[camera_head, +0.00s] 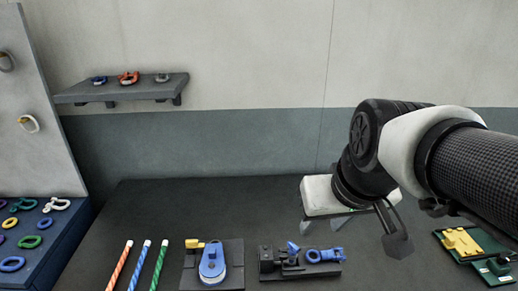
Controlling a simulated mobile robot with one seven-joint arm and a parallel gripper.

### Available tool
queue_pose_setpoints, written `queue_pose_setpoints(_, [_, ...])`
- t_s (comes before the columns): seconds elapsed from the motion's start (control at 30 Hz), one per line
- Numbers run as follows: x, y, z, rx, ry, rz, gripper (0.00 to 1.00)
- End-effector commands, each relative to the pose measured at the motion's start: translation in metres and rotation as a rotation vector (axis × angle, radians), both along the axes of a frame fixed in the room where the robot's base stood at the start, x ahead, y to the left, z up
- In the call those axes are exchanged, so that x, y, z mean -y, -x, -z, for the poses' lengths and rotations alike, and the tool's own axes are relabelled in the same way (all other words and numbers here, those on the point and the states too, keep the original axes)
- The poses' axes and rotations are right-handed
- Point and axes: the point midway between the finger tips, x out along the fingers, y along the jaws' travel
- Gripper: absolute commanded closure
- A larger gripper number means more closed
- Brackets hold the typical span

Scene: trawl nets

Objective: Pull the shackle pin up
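A blue shackle-like fitting (325,254) lies on a black fixture (272,263) at the front middle of the dark bench. A small blue piece (293,247) tilts up from the fixture beside it. I cannot tell for sure which blue part is the shackle pin. My gripper (321,226) hangs above and just behind this fixture, in the middle right of the view.
A blue pulley block (212,262) with a yellow piece (194,243) sits on a black plate left of the fixture. Orange, blue and green striped rods (141,265) lie further left. Green and yellow parts (460,241) are at right. A wall shelf (122,92) holds shackles. The bench behind is clear.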

Motion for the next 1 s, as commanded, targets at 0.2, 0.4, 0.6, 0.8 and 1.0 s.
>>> queue_pose_setpoints(0.2, [0.009,-0.076,0.088,-0.053,0.003,-0.1,0.62])
queue_pose_setpoints(0.4, [0.017,-0.112,0.124,-0.067,0.013,-0.148,0.62])
queue_pose_setpoints(0.6, [0.017,-0.121,0.139,-0.069,0.015,-0.154,0.62])
queue_pose_setpoints(0.8, [0.013,-0.134,0.176,-0.072,0.014,-0.153,0.62])
queue_pose_setpoints(1.0, [0.01,-0.151,0.218,-0.071,0.014,-0.153,0.62])
